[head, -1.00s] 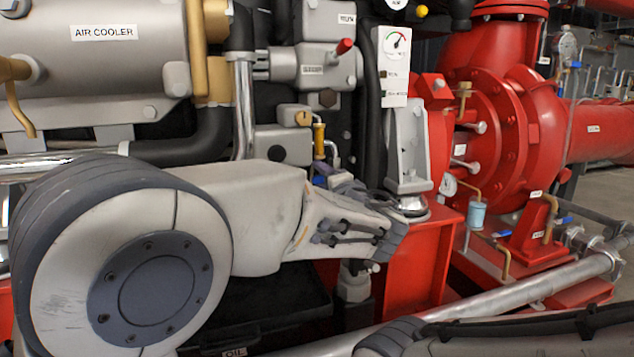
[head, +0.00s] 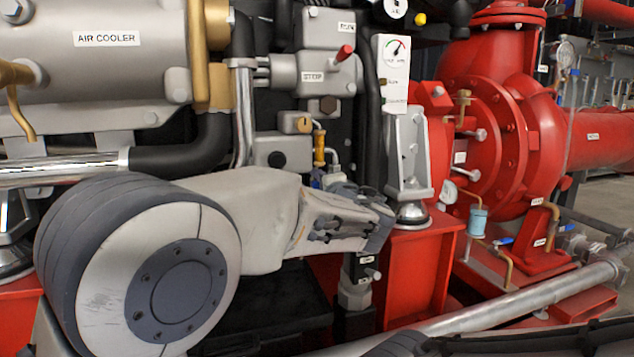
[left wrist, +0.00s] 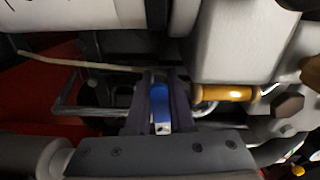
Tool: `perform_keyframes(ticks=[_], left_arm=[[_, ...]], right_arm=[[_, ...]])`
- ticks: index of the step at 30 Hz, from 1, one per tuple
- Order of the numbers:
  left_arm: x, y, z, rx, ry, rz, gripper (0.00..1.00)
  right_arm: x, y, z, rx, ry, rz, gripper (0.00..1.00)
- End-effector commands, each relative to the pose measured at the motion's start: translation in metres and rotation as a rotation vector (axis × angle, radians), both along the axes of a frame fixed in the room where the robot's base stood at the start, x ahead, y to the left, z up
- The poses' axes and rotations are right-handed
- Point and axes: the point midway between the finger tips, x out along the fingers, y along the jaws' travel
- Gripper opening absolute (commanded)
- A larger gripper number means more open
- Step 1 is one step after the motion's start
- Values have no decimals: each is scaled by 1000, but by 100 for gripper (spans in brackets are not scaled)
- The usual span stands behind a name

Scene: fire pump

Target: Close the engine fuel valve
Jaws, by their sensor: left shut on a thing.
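The engine fuel valve's blue handle (left wrist: 160,104) shows in the left wrist view, between the two dark fingers of my left gripper (left wrist: 160,92). The fingers are shut on it. In the head view my left gripper (head: 338,186) reaches in beneath the brass-coloured cylinder, and its body hides most of the valve. A small bit of blue (head: 317,183) shows beside the fingers there. The valve body and how far the handle is turned cannot be made out. My right gripper is not in view; only part of my right arm shows at the lower right.
A brass-coloured cylinder (left wrist: 226,93) lies close to the right of the fingers in the left wrist view. The grey engine block (left wrist: 237,40) is above them. In the head view a grey bracket (head: 409,158) and red pump (head: 485,130) stand to the right.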

Motion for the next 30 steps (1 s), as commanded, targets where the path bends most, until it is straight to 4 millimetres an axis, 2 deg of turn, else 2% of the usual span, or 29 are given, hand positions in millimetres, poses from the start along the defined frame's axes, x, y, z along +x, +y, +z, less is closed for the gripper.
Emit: perform_keyframes(ticks=[6, 14, 15, 17, 30], left_arm=[[0, 0, 4, 108, 36, 1, 0], [0, 0, 4, 116, 38, 1, 0], [0, 0, 5, 116, 38, 1, 29], [0, 0, 5, 115, 37, 0, 51], [0, 0, 2, 59, 19, 0, 51]], right_arm=[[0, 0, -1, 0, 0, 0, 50], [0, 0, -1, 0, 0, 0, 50], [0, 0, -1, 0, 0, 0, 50], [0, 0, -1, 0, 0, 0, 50], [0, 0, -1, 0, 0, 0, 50]])
